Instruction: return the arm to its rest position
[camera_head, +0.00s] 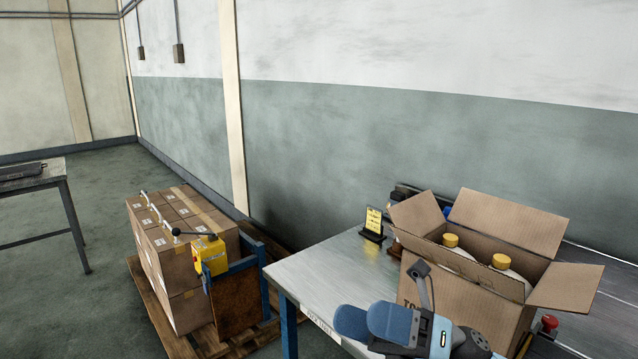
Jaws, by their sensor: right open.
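My right gripper (371,321) is at the bottom of the view, low in front of the table and the open carton. Its two blue fingers are apart, with nothing seen between them. An open cardboard box (455,300) with raised flaps stands on the table, just behind and right of the gripper. Two pale containers with yellow caps (501,261) stand inside it; their lower parts are hidden. My left gripper is not in view.
The metal table (325,273) is clear left of the box. A small yellow sign (373,221) stands at its back. A red button (550,322) is right of the box. Stacked cartons (168,250) sit on a pallet at left, beside a yellow control box (210,254).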

